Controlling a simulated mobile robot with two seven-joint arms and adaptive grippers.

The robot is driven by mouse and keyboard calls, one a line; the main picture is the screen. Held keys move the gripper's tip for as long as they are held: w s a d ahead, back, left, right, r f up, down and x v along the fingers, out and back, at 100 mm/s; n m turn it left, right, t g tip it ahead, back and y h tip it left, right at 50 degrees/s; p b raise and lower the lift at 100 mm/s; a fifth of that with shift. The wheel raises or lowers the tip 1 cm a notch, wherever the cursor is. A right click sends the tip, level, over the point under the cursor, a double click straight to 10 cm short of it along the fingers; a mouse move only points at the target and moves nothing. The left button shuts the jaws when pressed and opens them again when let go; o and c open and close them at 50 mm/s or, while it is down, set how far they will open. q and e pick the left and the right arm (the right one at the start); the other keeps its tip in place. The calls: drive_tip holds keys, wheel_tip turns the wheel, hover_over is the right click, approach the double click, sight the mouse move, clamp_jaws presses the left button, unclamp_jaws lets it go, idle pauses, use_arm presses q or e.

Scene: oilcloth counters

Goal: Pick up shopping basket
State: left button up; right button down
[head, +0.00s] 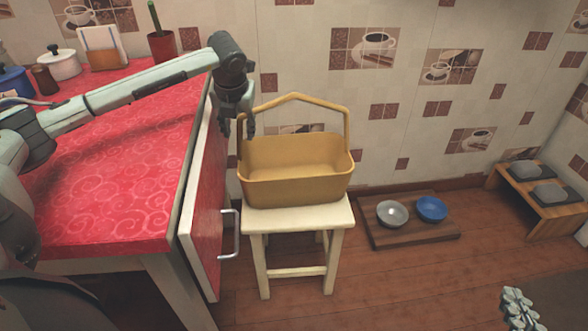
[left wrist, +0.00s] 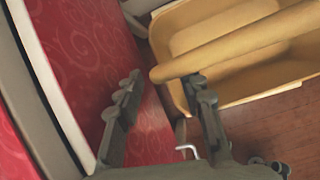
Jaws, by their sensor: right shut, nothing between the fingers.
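The yellow shopping basket (head: 295,175) stands upright on a small cream stool, its angular handle raised. My left gripper (head: 241,128) is open at the left side of the handle. My right gripper (head: 520,308) is low at the bottom right, shut and empty, far from the basket.
The stool (head: 298,216) stands beside a red-topped counter (head: 115,165) with a metal-handled door (head: 229,235). Pots and a napkin holder (head: 100,47) are on the counter. Two bowls on a wooden tray (head: 415,236) and a low bench (head: 545,205) are on the floor to the right.

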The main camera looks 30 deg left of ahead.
use_arm(q)
drive_tip(key=shift+x, duration=1.55)
drive_tip(key=shift+c, duration=0.5)
clamp_jaws()
drive_tip(key=shift+w+r, duration=0.1)
